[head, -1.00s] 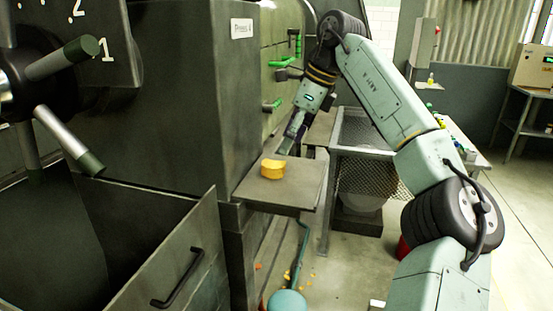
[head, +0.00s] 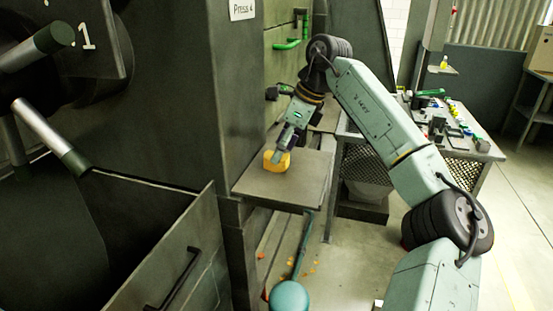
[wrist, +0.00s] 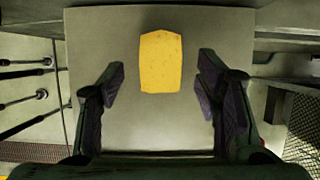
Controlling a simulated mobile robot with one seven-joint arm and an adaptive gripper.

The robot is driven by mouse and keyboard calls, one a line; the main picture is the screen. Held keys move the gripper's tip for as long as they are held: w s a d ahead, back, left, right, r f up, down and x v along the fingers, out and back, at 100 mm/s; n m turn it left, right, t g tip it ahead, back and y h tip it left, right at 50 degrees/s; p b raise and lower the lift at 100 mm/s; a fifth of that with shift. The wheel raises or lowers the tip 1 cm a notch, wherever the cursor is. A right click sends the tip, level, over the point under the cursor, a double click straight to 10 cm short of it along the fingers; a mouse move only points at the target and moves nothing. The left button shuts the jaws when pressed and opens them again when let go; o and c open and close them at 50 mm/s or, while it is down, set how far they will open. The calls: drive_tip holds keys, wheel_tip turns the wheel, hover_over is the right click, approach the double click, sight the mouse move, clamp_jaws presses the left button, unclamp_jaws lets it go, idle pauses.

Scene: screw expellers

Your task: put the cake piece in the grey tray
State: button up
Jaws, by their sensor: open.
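The cake piece (head: 277,160) is a yellow block lying on a flat grey plate (head: 285,188) that juts out from the press. It also shows in the wrist view (wrist: 161,62), ahead of my fingers and centred between them. My gripper (wrist: 158,85) is open, one dark finger to each side, with a gap between each finger and the cake piece. In the head view my gripper (head: 285,150) is right at the cake piece and covers part of it. I cannot pick out a separate grey tray for certain.
The press housing (head: 170,120) stands left of the plate. A grey bin with a black handle (head: 180,280) is at the front left. A mesh-sided stand (head: 362,165) and a table with small parts (head: 450,130) are to the right. Orange crumbs lie on the floor.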

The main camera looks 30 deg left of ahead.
drive_tip(key=shift+x, duration=1.35)
drive_tip(key=shift+c, duration=0.4)
drive_tip(key=c, duration=1.3)
drive_tip(key=shift+r, duration=0.1)
